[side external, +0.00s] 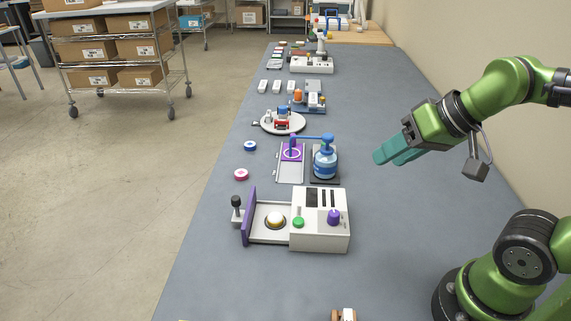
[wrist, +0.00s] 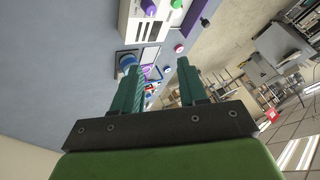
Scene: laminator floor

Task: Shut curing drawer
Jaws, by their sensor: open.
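The curing drawer (side external: 266,227) is pulled out to the left of a white machine (side external: 321,228) on the grey table. Its front is an upright purple panel (side external: 249,215), and a round white-and-yellow piece (side external: 275,221) sits in it. A black knob (side external: 236,203) stands just left of the panel. The machine carries a green button (side external: 298,222) and a purple knob (side external: 334,217). My gripper (side external: 383,158) is above the table, right of and behind the machine, touching nothing. In the wrist view, its teal fingers (wrist: 160,78) are apart and empty. The machine shows at that view's top (wrist: 132,22).
A blue pump-like device (side external: 325,163) stands behind the machine, beside a purple-framed plate (side external: 291,160). Pink (side external: 241,175) and blue (side external: 250,146) rings lie near the left table edge. A round turntable (side external: 283,123) is farther back. The table in front of the machine is mostly clear.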

